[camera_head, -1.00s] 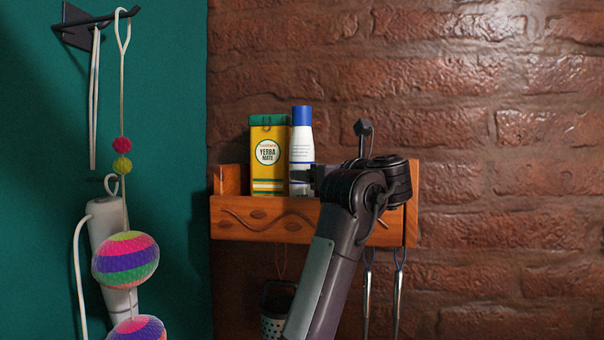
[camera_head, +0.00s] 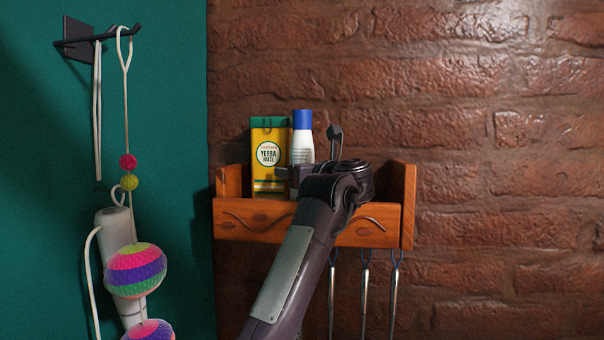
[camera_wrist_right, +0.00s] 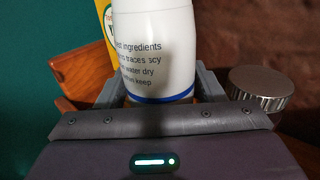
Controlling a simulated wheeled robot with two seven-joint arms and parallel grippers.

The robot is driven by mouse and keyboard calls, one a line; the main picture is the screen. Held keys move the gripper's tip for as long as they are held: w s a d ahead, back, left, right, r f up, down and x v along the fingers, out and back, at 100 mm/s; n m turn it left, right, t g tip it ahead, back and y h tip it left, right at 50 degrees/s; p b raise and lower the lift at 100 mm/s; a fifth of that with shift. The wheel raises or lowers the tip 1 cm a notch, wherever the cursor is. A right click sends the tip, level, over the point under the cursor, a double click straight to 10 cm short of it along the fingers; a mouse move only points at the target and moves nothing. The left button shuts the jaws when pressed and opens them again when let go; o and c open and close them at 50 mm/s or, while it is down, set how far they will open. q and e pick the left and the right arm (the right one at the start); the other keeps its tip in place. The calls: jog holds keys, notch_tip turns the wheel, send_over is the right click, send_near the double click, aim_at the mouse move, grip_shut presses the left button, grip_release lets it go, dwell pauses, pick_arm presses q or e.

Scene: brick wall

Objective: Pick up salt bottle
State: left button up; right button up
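The salt bottle (camera_head: 303,150), white with a blue cap, stands upright in the wooden wall shelf (camera_head: 250,222), beside the yellow Yerba Mate carton (camera_head: 270,178). My right gripper (camera_head: 303,175) is at the bottle's lower part and hides some of it. In the right wrist view the bottle (camera_wrist_right: 157,45) fills the space between the two fingers of my right gripper (camera_wrist_right: 160,85), one on each side. I cannot tell whether the fingers press on it. The bottle's bottom is hidden behind the gripper body. My left gripper is not in view.
A round metal lid (camera_wrist_right: 260,85) is close to the right finger in the wrist view. Metal utensils (camera_head: 364,295) hang below the shelf. A wall hook (camera_head: 95,35) holds a cord with colourful balls (camera_head: 135,270) at left. The brick wall at right is clear.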

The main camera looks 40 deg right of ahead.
jog(key=c, duration=1)
jog(key=shift+r, duration=0.1)
notch_tip(320, 180, up, 14)
jog(key=b, duration=0.3)
notch_tip(320, 180, up, 14)
jog(key=p, duration=0.3)
jog(key=shift+f+p, duration=0.2)
jog(key=shift+p, duration=0.1)
